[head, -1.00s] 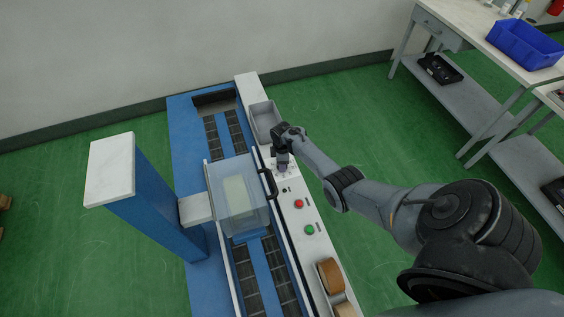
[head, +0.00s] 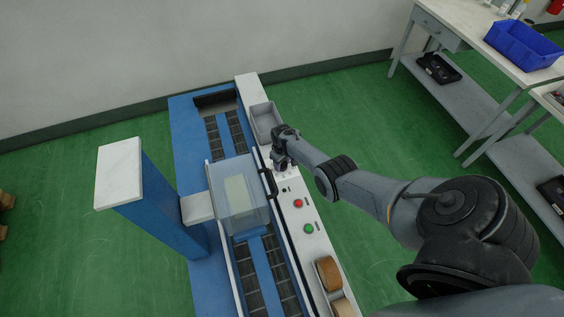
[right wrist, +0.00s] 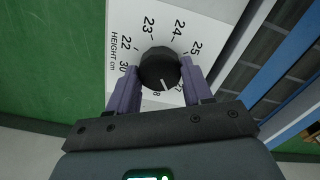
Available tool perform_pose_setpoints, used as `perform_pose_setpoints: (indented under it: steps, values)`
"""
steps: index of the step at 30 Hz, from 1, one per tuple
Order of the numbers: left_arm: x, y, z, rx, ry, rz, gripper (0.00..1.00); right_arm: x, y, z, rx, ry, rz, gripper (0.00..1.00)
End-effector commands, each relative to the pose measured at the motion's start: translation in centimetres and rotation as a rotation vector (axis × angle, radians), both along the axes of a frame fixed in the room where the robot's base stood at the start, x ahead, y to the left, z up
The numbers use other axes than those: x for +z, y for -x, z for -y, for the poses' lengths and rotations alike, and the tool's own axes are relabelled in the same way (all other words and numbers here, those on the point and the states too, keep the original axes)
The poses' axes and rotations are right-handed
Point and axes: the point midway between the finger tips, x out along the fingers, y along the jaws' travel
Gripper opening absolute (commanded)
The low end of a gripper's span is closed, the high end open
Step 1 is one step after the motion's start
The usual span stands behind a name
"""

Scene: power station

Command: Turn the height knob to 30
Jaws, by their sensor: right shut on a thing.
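The height knob (right wrist: 160,68) is round and black, on a white plate marked HEIGHT cm (right wrist: 118,50). Numbers 22, 23, 24, 25 and 30 are readable around it. A white line on the knob's lower side points near the partly hidden marks that look like 27 and 28. My right gripper (right wrist: 161,80) is shut on the knob, one purple finger on each side. In the head view my right gripper (head: 282,162) is over the white control strip and hides the knob. My left gripper is out of view.
A red button (head: 298,203) and a green button (head: 308,229) sit on the strip near the gripper. A grey tray (head: 264,118) lies just beyond it. The clear cover (head: 238,200) over the blue machine's belts is to its left. Tape rolls (head: 328,272) stand nearer.

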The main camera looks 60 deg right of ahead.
Motion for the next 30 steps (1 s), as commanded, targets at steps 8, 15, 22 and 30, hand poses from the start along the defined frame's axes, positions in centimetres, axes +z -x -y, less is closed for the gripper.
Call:
perform_pose_setpoints:
  steps: [8, 15, 22, 30]
  values:
    - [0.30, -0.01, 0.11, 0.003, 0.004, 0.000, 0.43, -0.01, 0.00, -0.03, -0.265, -0.001, 0.000, 0.20]
    - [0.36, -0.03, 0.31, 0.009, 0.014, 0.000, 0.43, -0.07, 0.00, -0.02, -0.494, -0.001, 0.000, 0.20]
    - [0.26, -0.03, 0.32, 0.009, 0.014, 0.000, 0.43, -0.11, 0.02, -0.05, -0.712, -0.001, 0.000, 0.20]
    - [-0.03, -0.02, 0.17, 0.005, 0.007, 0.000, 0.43, -0.12, 0.01, 0.01, -0.969, -0.001, 0.000, 0.20]
